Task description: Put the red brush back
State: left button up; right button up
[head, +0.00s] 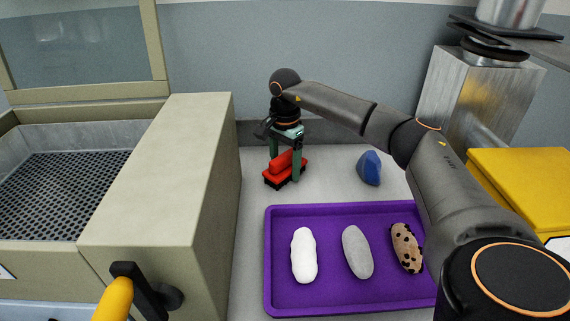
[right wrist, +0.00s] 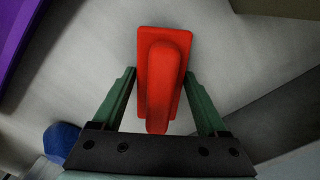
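The red brush (head: 285,167) lies on the grey worktop behind the purple tray, beside the beige machine. It has a raised red handle on a flat red base with a dark underside. My right gripper (head: 284,160) points down over it, with its green fingers standing on either side of the brush. In the right wrist view the brush (right wrist: 162,75) shows between and beyond the fingertips of the gripper (right wrist: 160,75); gaps show between the fingers and the handle. Whether a fingertip touches the base is unclear. My left gripper is not in view.
A purple tray (head: 345,308) in front holds a white, a grey and a spotted oblong piece. A blue object (head: 369,168) stands right of the brush. A beige machine (head: 165,175) borders the left; a yellow box (head: 525,190) is at right. Worktop between brush and blue object is clear.

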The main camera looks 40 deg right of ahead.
aim_at(285, 154)
jog(key=o, duration=0.3)
notch_tip(285, 154, up, 12)
jog(key=shift+r+p, duration=0.15)
jog(key=shift+p, duration=0.45)
